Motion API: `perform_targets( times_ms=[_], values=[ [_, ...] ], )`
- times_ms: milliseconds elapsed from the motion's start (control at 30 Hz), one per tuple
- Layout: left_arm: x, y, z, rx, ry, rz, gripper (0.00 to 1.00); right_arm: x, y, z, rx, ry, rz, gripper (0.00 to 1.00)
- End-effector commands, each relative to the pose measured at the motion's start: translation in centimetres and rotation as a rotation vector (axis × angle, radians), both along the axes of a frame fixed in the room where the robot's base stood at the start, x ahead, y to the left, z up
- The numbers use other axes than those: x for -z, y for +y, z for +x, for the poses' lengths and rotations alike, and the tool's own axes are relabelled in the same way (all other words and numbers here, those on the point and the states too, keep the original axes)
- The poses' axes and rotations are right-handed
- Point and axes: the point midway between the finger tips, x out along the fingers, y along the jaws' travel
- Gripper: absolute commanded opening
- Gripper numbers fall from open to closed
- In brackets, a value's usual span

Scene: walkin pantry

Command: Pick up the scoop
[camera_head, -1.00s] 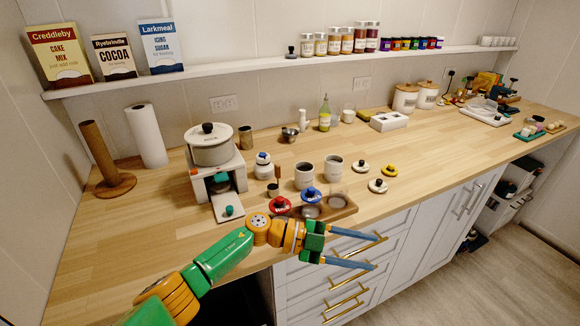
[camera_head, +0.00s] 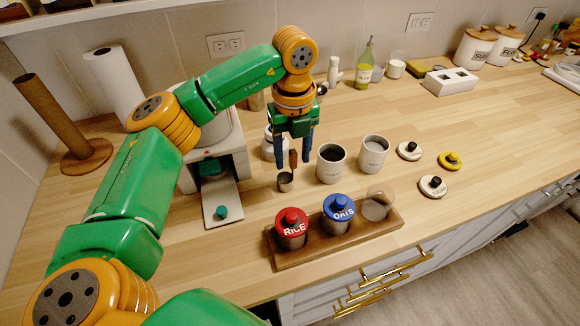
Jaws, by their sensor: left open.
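The scoop (camera_head: 285,182) is a small metal cup with an upright brown handle (camera_head: 292,160), standing on the wooden counter left of two open canisters. My left gripper (camera_head: 294,158) points down above it, open. In the picture the top of the handle shows between the two blue-grey fingertips. I cannot tell whether either finger touches it. My right gripper is out of view.
A wooden tray (camera_head: 312,254) near the front edge holds a red-lidded RICE jar (camera_head: 291,230), a blue-lidded OATS jar (camera_head: 338,212) and a clear jar (camera_head: 376,206). Open canisters (camera_head: 331,163) (camera_head: 373,154) stand right of the scoop. Loose lids (camera_head: 432,186) lie further right.

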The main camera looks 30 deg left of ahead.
Motion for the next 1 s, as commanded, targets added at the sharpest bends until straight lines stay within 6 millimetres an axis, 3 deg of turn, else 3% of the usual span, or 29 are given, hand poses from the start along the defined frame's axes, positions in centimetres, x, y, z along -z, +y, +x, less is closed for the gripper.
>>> perform_targets(
  times_ms=[67, 200, 400, 467, 600, 633, 1000],
  values=[
    [1.2, 0.0, -0.2, 0.000, 0.007, 0.000, 0.55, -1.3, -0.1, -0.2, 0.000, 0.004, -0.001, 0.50],
    [3.3, 0.0, -0.1, 0.000, 0.003, -0.002, 0.55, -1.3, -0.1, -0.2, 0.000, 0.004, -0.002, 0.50],
    [3.5, 0.0, 0.0, 0.000, 0.000, -0.003, 0.55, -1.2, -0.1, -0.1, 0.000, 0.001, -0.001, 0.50],
    [3.5, 0.0, 0.0, 0.001, 0.000, -0.003, 0.41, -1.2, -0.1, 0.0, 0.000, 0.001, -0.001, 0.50],
    [3.5, 0.0, 0.0, 0.001, 0.000, -0.003, 0.04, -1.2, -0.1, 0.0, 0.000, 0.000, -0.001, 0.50],
    [3.5, 0.0, 0.0, 0.001, 0.000, -0.003, 0.00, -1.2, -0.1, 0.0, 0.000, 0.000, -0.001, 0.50],
    [3.4, 0.0, 0.0, 0.001, 0.000, -0.003, 0.00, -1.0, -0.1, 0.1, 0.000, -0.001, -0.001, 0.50]
  ],
)
